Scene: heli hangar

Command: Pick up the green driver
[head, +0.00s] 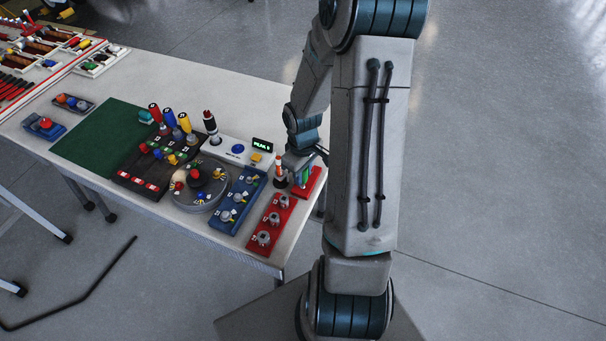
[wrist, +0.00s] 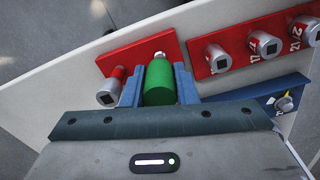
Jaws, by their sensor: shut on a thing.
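The green driver (wrist: 159,84) shows in the wrist view as a green cylinder with a pale metal tip at its far end. My gripper (wrist: 159,88) has its two blue fingers on either side of the green driver and is shut on it. Behind its tip lies a red block (wrist: 125,50). In the head view, my gripper (head: 303,172) is at the right end of the table over the red block (head: 309,182), with a bit of green between the fingers. Whether the driver touches the block is not clear.
A red-and-silver tool (wrist: 109,88) stands close left of my fingers. A red rack (head: 269,222) and a blue rack (head: 238,200) with metal sockets sit near. A round turntable (head: 200,194), a black driver rack (head: 133,184) and a green mat (head: 95,135) lie further left.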

